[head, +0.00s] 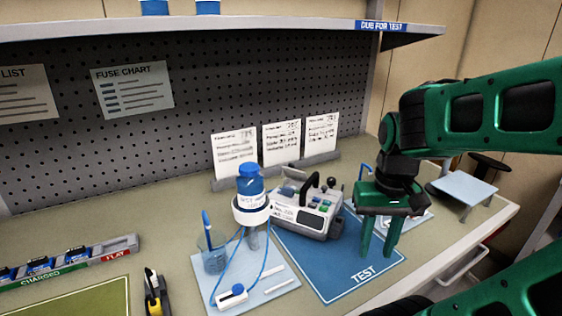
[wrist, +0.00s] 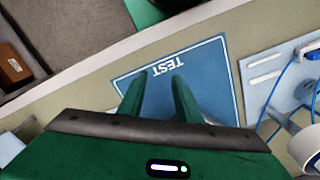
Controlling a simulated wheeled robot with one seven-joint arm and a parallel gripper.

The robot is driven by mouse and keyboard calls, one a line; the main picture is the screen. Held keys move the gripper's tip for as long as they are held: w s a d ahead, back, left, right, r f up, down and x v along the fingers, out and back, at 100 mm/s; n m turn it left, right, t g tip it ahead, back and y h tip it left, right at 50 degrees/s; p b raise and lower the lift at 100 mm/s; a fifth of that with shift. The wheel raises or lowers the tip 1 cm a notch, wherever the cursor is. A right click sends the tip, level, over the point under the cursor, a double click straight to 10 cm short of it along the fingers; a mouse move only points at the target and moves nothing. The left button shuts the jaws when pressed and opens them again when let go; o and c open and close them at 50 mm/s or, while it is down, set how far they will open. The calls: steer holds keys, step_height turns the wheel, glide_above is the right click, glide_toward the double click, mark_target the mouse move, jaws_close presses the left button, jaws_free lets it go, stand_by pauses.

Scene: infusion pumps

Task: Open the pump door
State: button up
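The infusion pump (head: 308,217) is a pale box with a dark carry handle, coloured buttons and a label on its front. It stands on the back part of the blue TEST mat (head: 352,285), which also shows in the wrist view (wrist: 205,65). I cannot make out the edges of its door or whether the door is open. My green gripper (head: 377,255) points down to the right of the pump, apart from it. Its two fingers are spread with nothing between them, and they show over the mat in the wrist view (wrist: 159,84). My gripper's body hides most of the pump there.
Left of the pump, a blue-capped bottle (head: 250,195) stands over a pale tray (head: 275,290) with blue tubing and a cup. A CHARGED/FLAT battery rack (head: 75,262) is at the far left. Cards (head: 282,145) stand behind. A small raised platform (head: 466,186) is at the right.

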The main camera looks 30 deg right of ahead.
steer(key=shift+o, duration=0.5)
steer(key=shift+s+r, duration=0.1)
steer(key=w+r+m+h, duration=0.1)
steer(key=w+r, duration=0.3)
steer(key=w, duration=0.4)
steer(key=w+r+m+h, duration=0.1)
steer(key=w+r+h, duration=0.1)
steer(key=w, duration=0.6)
steer(key=w+r+m+h, duration=0.1)
steer(key=w+r+m, duration=0.1)
steer(key=w+r, duration=0.3)
steer(key=shift+w+d+r+h, duration=0.1)
steer(key=shift+w+r+h, duration=0.1)
steer(key=shift+w, duration=0.75)
steer(key=shift+w+d+r+h, duration=0.1)
steer(key=shift+w+r, duration=0.05)
steer(key=shift+w, duration=0.8)
steer(key=m, duration=0.2)
glide_toward(290, 173)
steer(key=shift+h, duration=0.3)
steer(key=shift+w+d+f, duration=0.25)
steer(key=shift+d+f, duration=0.7)
steer(key=shift+f, duration=0.35)
steer(key=shift+w+d+f, duration=0.2)
steer(key=shift+d+f, duration=0.75)
steer(key=shift+f, duration=0.35)
jaws_close()
